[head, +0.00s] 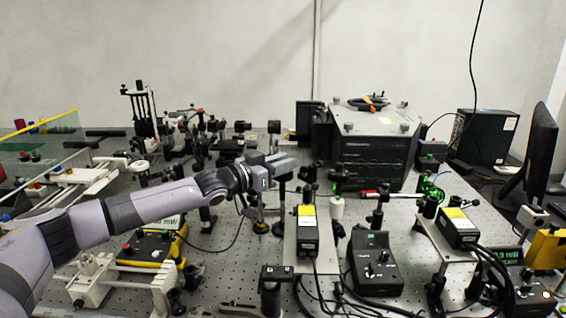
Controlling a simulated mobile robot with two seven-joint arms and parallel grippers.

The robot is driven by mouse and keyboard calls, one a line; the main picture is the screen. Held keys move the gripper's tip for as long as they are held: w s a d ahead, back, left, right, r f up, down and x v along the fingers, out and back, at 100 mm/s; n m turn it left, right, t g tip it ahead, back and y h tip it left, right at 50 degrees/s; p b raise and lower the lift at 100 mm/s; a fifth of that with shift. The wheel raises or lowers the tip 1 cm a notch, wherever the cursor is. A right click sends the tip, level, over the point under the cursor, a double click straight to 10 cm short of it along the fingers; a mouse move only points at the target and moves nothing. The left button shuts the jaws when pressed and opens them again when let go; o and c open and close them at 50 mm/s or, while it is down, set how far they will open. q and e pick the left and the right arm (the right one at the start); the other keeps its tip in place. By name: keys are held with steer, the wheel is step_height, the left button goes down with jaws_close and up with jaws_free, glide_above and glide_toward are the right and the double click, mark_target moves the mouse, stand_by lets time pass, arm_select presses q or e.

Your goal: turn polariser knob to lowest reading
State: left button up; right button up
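My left arm reaches in from the left, and its gripper (284,164) is over the middle of the bench beside dark post-mounted optics (308,176). The fingers are seen from the side and are small, so I cannot tell whether they are open or hold anything. I cannot single out the polariser knob with certainty among the small mounts. Green light shows on a round mount (432,190) at the right. A meter (502,258) at the right edge shows green digits that look like 0.9 mW, partly cut by cables. My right gripper is not in view.
The perforated bench (225,262) is crowded with mounts. A large dark instrument (374,150) stands behind. A monitor (541,150) is at the right.

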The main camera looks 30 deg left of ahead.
arm_select(q)
steer(key=shift+o, duration=1.4)
steer(key=shift+s, duration=0.1)
steer(key=shift+s+a+f+b, duration=0.2)
steer(key=shift+s+a+b, duration=0.1)
steer(key=shift+s, duration=0.25)
steer(key=shift+b+v, duration=1.35)
steer(key=shift+v, duration=1.55)
steer(key=shift+r, duration=0.2)
steer(key=shift+d, duration=0.1)
